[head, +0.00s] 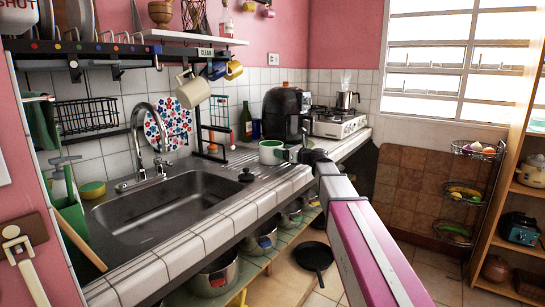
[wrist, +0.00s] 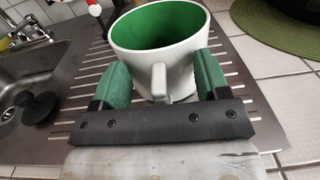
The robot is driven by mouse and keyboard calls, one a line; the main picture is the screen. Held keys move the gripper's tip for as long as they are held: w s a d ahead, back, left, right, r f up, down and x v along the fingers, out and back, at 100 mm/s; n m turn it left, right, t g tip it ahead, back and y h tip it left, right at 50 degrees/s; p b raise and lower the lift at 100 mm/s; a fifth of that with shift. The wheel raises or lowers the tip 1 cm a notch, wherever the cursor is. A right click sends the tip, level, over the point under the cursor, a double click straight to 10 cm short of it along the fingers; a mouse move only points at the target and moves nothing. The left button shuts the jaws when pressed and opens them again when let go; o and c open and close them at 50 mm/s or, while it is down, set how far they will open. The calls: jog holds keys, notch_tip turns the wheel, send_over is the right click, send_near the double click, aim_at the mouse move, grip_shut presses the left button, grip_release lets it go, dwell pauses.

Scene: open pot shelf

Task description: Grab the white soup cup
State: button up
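The white soup cup (head: 272,152) has a green inside and stands upright at the drainboard right of the sink. In the wrist view the cup (wrist: 158,50) fills the top middle, its handle facing my gripper. My gripper (wrist: 160,82) has its two green fingers apart, one on each side of the cup, with the handle between them. The fingers overlap the cup's sides, and I cannot tell whether they press on it. In the head view my gripper (head: 290,153) is at the cup's right side.
A black air fryer (head: 286,112) stands behind the cup, near a stove (head: 338,122). A sink (head: 165,215) lies to the left, with a black stopper (head: 247,175) beside it. Mugs (head: 193,91) hang from the rack above. A green round mat (wrist: 283,30) lies right of the cup.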

grip_shut()
jog(key=shift+r, duration=0.1)
